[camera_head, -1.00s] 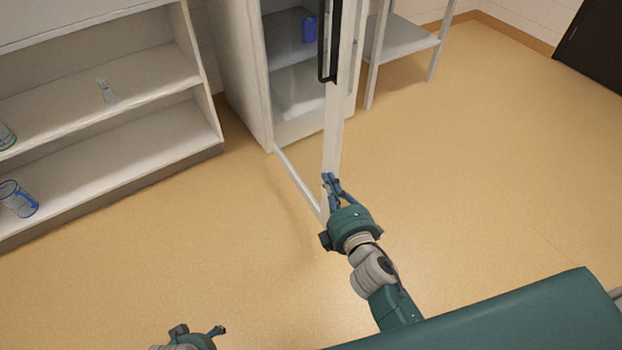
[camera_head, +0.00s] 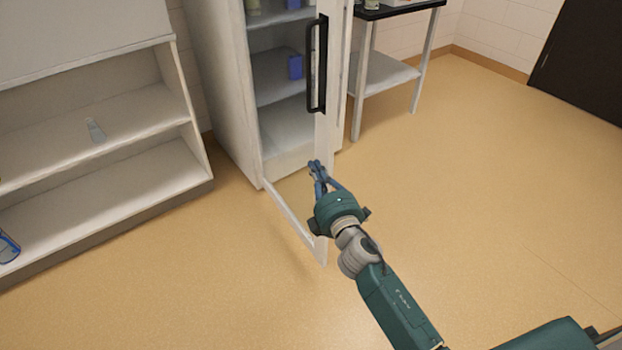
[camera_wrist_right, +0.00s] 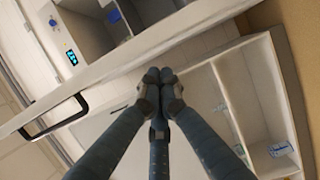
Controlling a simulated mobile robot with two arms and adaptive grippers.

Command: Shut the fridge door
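The white fridge (camera_head: 222,90) stands at upper centre in the head view, its shelved inside exposed. Its door (camera_head: 320,245) stands open towards me, seen nearly edge-on, with a black vertical handle (camera_head: 310,75). The door frame (camera_wrist_right: 118,66) and handle (camera_wrist_right: 52,120) also show in the wrist view. My right gripper (camera_head: 317,168) is below the handle, by the lower part of the door. Its fingers (camera_wrist_right: 158,76) are drawn together with nothing between them. I cannot tell whether they touch the door. My left gripper is out of view.
A dark-topped table (camera_head: 385,75) stands just right of the fridge. A blue item (camera_head: 295,67) is inside the fridge. The floor right of the door is clear.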

